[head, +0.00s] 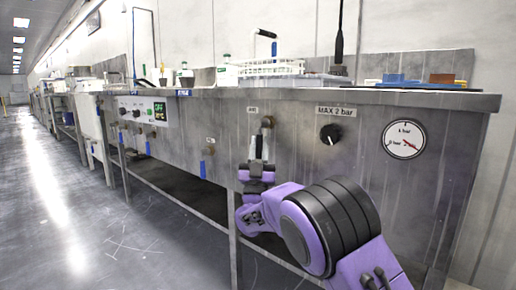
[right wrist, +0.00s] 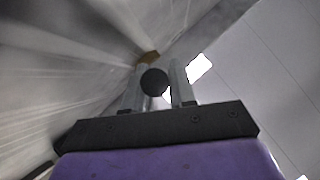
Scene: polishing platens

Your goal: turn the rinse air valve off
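The air valve (head: 267,122) is a small brass fitting on the grey front panel, just right of a small label (head: 252,109) that seems to read AIR. My right gripper (head: 259,147) points up at the panel right below the valve and covers its lower part, so the handle's position cannot be read. In the right wrist view, a dark round part (right wrist: 154,81) sits between the two fingers of my right gripper (right wrist: 160,84), with a brass piece (right wrist: 149,57) behind it. The fingers are apart, with a gap at the right finger. My left gripper is not in view.
To the right on the panel are a black knob (head: 331,134) marked MAX 2 bar and a round pressure gauge (head: 404,139). A white rack (head: 270,67) stands on top.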

